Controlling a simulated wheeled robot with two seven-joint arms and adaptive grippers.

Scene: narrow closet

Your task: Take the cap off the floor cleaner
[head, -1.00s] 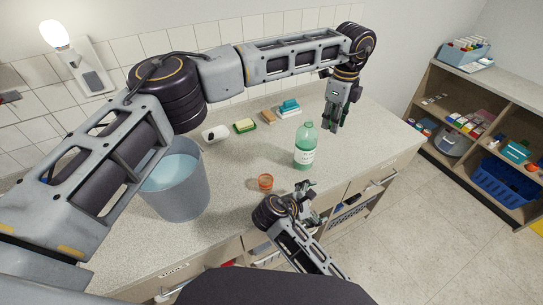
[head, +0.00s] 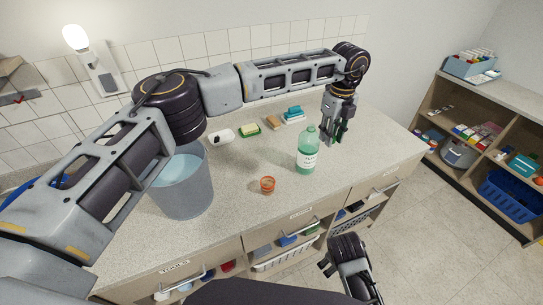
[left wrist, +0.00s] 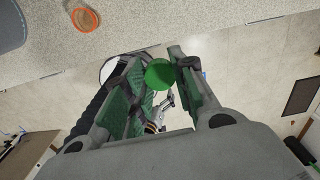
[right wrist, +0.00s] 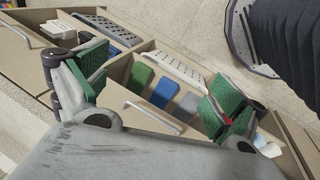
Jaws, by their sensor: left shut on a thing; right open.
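The floor cleaner is a clear green bottle (head: 307,155) with a white label, standing upright on the counter in the head view. Its neck shows no cap that I can make out. My left gripper (head: 334,138) is just right of the bottle, pointing down and apart from it. In the left wrist view a round green cap (left wrist: 160,73) sits between the fingertips of this gripper (left wrist: 158,75). My right gripper (head: 326,267) is low in front of the counter. In the right wrist view its fingers (right wrist: 155,92) are wide apart and empty.
A grey bucket (head: 183,195) and a small orange cup (head: 267,185) stand left of the bottle. A soap dish (head: 250,130) and sponges (head: 293,114) lie behind. Drawers (head: 285,245) sit below the counter's front edge. A shelf (head: 470,135) stands at right.

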